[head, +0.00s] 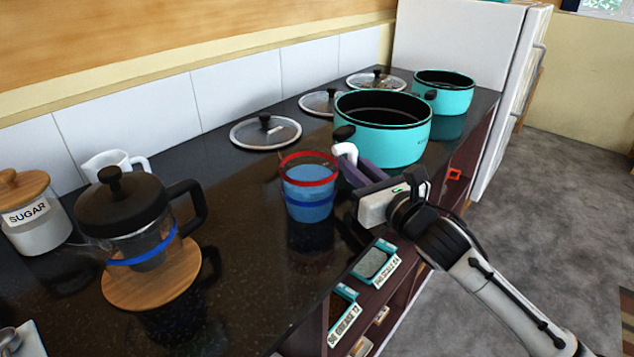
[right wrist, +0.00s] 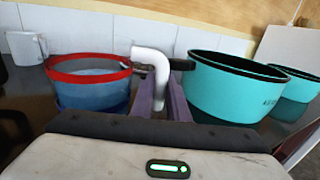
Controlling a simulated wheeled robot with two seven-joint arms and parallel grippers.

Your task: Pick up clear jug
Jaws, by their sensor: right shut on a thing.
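The clear jug (head: 309,186) has a red rim, a blue lower part and a white handle. It is upright over the black counter, near the front edge; I cannot tell whether its base touches the counter. My right gripper (head: 355,164) comes in from the right, with its purple fingers shut on the white handle. In the right wrist view the jug (right wrist: 92,88) is at the left, and the handle stands between the fingers of the gripper (right wrist: 172,98). My left gripper is not in view.
A large turquoise pot (head: 385,135) stands close behind the right gripper, with a smaller pot (head: 444,94) beyond. Lids (head: 265,132) lie along the wall. A French press (head: 125,215) on a wooden board (head: 175,280) and a sugar jar (head: 38,225) stand left. Shelves (head: 375,310) are below.

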